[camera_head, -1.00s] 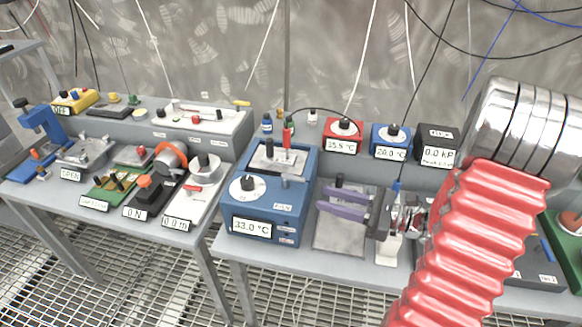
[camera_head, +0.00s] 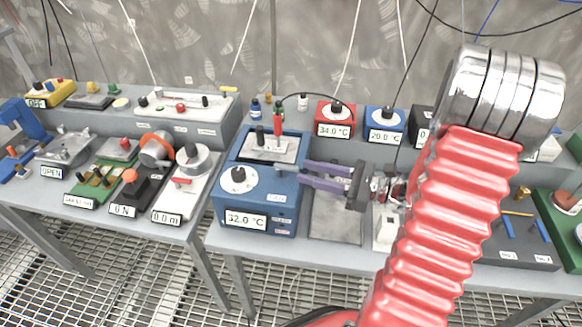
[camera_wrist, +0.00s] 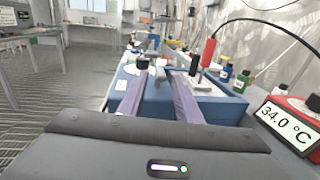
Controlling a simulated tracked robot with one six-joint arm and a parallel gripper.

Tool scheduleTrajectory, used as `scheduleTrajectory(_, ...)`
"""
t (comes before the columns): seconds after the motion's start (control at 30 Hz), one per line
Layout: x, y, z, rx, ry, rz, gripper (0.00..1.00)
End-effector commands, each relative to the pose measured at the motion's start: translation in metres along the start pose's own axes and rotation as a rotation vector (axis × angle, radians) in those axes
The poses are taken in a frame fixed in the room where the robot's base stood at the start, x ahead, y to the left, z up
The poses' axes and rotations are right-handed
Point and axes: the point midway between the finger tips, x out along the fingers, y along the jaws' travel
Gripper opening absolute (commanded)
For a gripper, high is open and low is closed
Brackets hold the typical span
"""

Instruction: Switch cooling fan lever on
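The blue box (camera_head: 258,206) stands on the bench with a white dial, a black knob (camera_head: 238,174) and a display reading 32.0 °C. A small grey-blue lever (camera_head: 281,182) is on its top right, above small labels too blurred to read; I take it as the fan lever. My gripper (camera_head: 302,172) points left at the box's right side, with its two purple fingers apart. In the wrist view, my gripper (camera_wrist: 159,75) is open and the lever (camera_wrist: 161,82) shows between or just beyond the fingertips. I cannot tell whether they touch it.
A red probe (camera_head: 278,124) with a black cable stands at the back of the box. A red box (camera_head: 336,116) reading 34.0 °C and a blue box (camera_head: 384,121) reading 20.0 °C are behind. A grey plate (camera_head: 336,222) lies below my gripper.

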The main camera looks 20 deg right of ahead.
Motion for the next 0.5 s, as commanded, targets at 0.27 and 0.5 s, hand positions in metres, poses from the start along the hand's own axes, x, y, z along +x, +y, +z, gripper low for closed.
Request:
scheduleTrajectory(0.27, 0.034, 0.001, 0.0, 0.0, 0.0, 0.003, 0.31)
scheduleTrajectory(0.5, 0.054, 0.0, 0.0, -0.001, 0.001, 0.001, 0.31)
